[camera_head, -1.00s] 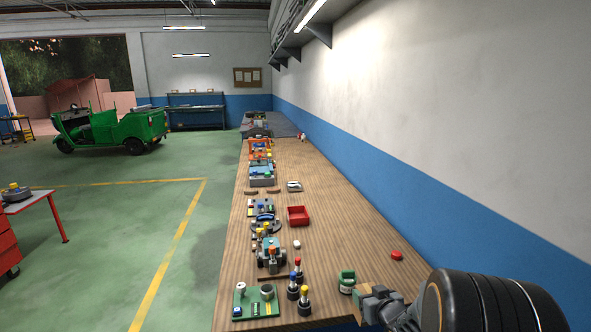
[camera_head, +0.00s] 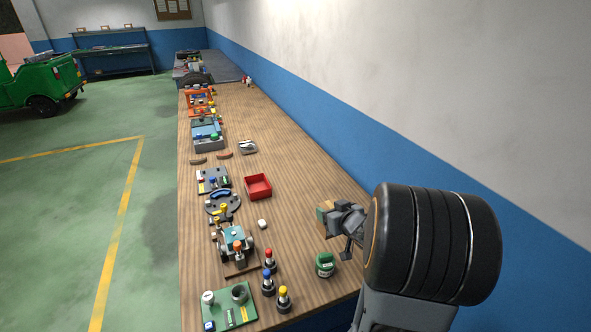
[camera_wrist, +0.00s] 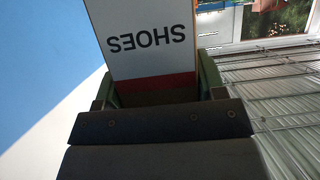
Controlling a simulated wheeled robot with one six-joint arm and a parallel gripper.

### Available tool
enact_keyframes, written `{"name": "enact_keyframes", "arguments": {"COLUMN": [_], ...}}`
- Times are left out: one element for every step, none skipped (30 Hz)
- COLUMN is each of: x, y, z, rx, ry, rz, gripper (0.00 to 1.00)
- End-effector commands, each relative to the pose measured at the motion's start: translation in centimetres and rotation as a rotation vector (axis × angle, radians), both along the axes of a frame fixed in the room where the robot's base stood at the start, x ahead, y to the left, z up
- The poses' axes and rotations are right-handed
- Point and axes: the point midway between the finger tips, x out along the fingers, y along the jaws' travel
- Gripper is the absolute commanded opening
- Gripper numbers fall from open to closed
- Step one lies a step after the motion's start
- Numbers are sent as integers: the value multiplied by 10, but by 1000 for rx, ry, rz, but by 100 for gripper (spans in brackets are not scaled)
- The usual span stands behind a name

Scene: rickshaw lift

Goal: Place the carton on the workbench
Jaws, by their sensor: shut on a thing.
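The carton (camera_head: 322,221) is a small box with tan and greenish sides in the head view, partly hidden by my gripper. In the wrist view the carton (camera_wrist: 143,62) is white with a red band and the word SHOES upside down. My gripper (camera_head: 334,217) is shut on it, with a finger at each side in the wrist view (camera_wrist: 158,85). The workbench (camera_head: 290,185) is a long wooden top along the wall. The carton shows over its right part near the wall; whether it touches the top cannot be told.
A green jar (camera_head: 325,264) stands below the gripper. Other items line the left edge. The bench strip along the blue wall (camera_head: 300,120) is clear.

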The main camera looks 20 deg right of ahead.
Motion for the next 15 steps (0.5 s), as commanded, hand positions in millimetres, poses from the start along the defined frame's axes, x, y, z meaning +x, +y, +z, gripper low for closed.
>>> {"name": "enact_keyframes", "arguments": {"x": [0,1,3,5,8,13,18,23,30,35,41,48,54,60,67], "y": [-6,-10,-15,-20,-24,-31,-37,-42,-48,-53,-57,-63,-67,-71,-77], "z": [0,-1,-3,-5,-8,-12,-14,-17,-22,-24,-27,-32,-34,-37,-41], "rx": [0,0,1,1,1,2,2,3,3,2,1,1,1,2,2], "ry": [-2,-1,-1,-1,0,0,0,0,0,0,-1,-1,-1,-1,-1], "rz": [-11,-15,-22,-26,-31,-35,-39,-40,-41,-41,-41,-41,-39,-40,-40], "gripper": [21,21,21,21,21,21,21,21,21,21,21,21,21,21,21]}}
